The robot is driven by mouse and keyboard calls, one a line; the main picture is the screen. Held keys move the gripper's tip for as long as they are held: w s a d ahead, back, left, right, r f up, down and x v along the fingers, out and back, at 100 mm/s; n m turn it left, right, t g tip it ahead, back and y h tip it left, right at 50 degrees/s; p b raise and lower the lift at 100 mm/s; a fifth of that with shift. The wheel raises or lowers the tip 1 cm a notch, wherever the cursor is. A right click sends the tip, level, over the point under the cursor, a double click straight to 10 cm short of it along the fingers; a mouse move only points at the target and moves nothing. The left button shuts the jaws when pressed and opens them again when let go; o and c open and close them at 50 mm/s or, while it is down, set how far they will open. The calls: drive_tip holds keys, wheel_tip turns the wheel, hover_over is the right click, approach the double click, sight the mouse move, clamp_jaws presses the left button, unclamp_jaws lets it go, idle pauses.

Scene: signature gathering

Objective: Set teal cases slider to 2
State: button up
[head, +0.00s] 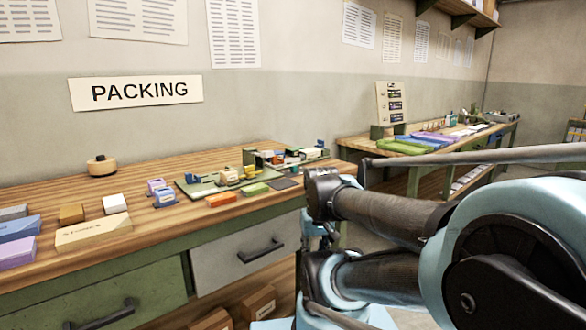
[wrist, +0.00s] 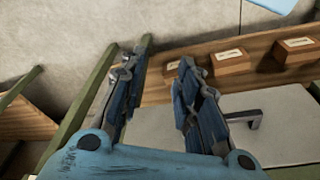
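I cannot make out a slider marked for teal cases in either view. A sign board with dark label panels (head: 391,103) stands on the far bench, but its text is too small to read. My gripper (wrist: 156,66) shows in the wrist view with its two dark blue fingers apart and nothing between them. It hangs beside the packing bench, near the pale drawer front (wrist: 275,122). In the head view my arm covers the right side and the gripper is mostly hidden behind it.
The packing bench (head: 150,220) holds a green tray (head: 200,188), an orange block (head: 221,199), a round tan object (head: 101,166) and several small boxes. Drawer handles stick out in front. Cartons (wrist: 231,62) sit on its lower shelf. The far bench carries green, blue and purple items (head: 440,137).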

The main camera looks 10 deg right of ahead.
drive_tip(key=shift+o, duration=0.6)
drive_tip(key=shift+o, duration=0.4)
drive_tip(key=shift+s+r, duration=0.25)
wheel_tip(320, 180, up, 32)
drive_tip(key=m+g, duration=0.2)
drive_tip(key=m, duration=1)
hover_over(294, 169)
drive_tip(key=w, duration=0.2)
drive_tip(key=f, duration=1.6)
drive_tip(key=shift+s+f, duration=0.25)
drive_tip(key=shift+f, duration=0.05)
drive_tip(key=shift+d, duration=0.1)
clamp_jaws()
